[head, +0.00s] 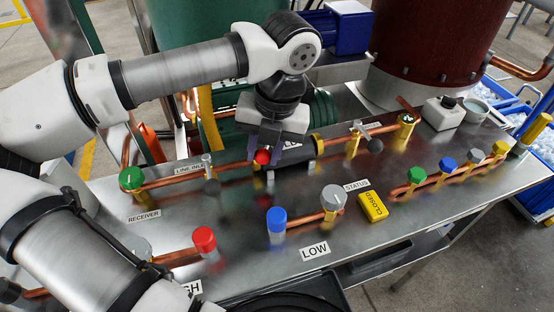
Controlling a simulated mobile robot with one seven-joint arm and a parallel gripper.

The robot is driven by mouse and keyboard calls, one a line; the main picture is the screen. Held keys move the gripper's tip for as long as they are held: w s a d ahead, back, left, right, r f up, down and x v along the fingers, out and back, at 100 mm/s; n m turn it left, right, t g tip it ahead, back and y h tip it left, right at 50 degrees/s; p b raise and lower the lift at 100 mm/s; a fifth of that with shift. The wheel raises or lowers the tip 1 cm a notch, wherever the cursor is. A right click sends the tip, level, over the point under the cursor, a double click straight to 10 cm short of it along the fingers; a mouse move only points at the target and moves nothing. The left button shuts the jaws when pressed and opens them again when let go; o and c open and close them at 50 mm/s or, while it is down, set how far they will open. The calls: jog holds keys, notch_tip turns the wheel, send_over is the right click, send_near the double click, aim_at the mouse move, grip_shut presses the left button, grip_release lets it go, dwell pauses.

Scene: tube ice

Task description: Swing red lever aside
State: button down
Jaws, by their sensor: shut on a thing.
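The red lever shows only as its round red knob (262,157), beside a black cylinder (292,150) on the copper line along the back of the metal bench. My gripper (264,155) reaches down from above, with its two dark fingers on either side of the knob. It is shut on the red knob. The lever's shaft and pivot are hidden by the fingers and the cylinder, so its angle cannot be told.
A grey ball-ended valve handle (375,145) stands right of my gripper, another (212,186) left. A green-capped valve (131,178), a red cap (204,240), a blue cap (277,220) and a yellow CLOSED block (372,206) are nearby. The front right bench surface is clear.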

jog(key=shift+w+a+m+b, duration=0.25)
jog(key=shift+a+m+b, duration=0.45)
jog(key=shift+a+m, duration=0.25)
jog(key=c, duration=1.1)
grip_release()
notch_tip(320, 180, up, 14)
jog(key=d+p, duration=0.2)
jog(key=p, duration=0.5)
jog(key=shift+s+d+f+p, duration=0.15)
jog(key=shift+s+d+p, duration=0.1)
jog(key=shift+d+p, duration=0.15)
